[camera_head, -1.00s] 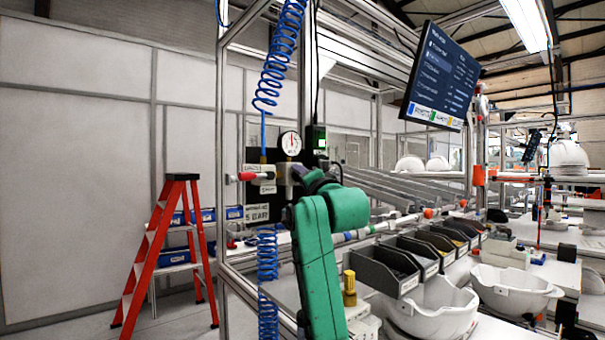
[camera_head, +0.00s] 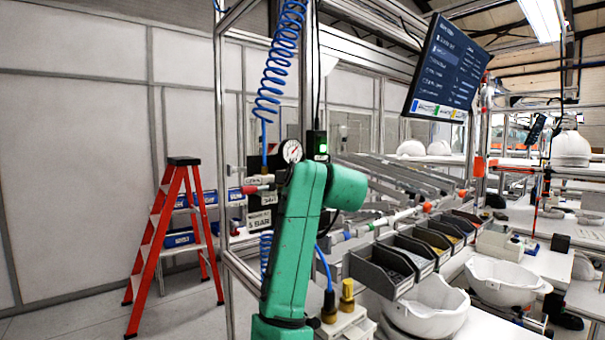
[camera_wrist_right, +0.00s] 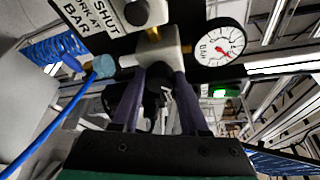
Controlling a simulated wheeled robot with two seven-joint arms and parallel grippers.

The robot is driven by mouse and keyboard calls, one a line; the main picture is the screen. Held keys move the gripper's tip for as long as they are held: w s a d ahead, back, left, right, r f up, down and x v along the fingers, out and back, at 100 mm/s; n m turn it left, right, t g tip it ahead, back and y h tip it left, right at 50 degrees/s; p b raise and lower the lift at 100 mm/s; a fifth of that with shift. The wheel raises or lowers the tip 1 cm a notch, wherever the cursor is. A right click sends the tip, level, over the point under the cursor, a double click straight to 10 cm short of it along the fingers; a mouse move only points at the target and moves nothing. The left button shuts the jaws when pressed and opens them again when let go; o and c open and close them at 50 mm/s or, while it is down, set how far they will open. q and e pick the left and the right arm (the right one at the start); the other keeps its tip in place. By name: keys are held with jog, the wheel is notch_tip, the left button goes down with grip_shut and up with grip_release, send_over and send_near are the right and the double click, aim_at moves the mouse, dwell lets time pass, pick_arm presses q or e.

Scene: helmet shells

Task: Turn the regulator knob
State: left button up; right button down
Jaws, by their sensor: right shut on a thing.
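The pressure regulator shows in the right wrist view with a pale metal body (camera_wrist_right: 152,54) and a round white gauge (camera_wrist_right: 219,42) with a red needle. My right gripper (camera_wrist_right: 160,74) is just below the body, its two fingers closed around the dark regulator knob (camera_wrist_right: 154,86), which is mostly hidden between them. In the head view the gauge (camera_head: 291,151) shows, its red needle toward the upper right. My green right arm covers the knob and the gripper there. My left gripper is in neither view.
A sign panel (camera_head: 260,219) reading 5 BAR hangs beside the regulator. A coiled blue hose (camera_head: 278,70) hangs above it. Grey bins (camera_head: 384,270) and white helmet shells (camera_head: 430,306) line the bench at right. A red stepladder (camera_head: 158,240) stands left.

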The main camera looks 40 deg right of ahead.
jog(key=shift+m+g+y+p, duration=0.4)
jog(key=shift+m+y+p, duration=0.1)
jog(key=shift+m+p, duration=0.6)
jog(key=shift+c, duration=2.1)
grip_release()
jog(key=shift+d, duration=0.1)
jog(key=b+v, duration=0.5)
jog(key=v, duration=0.9)
jog(key=shift+s, duration=0.25)
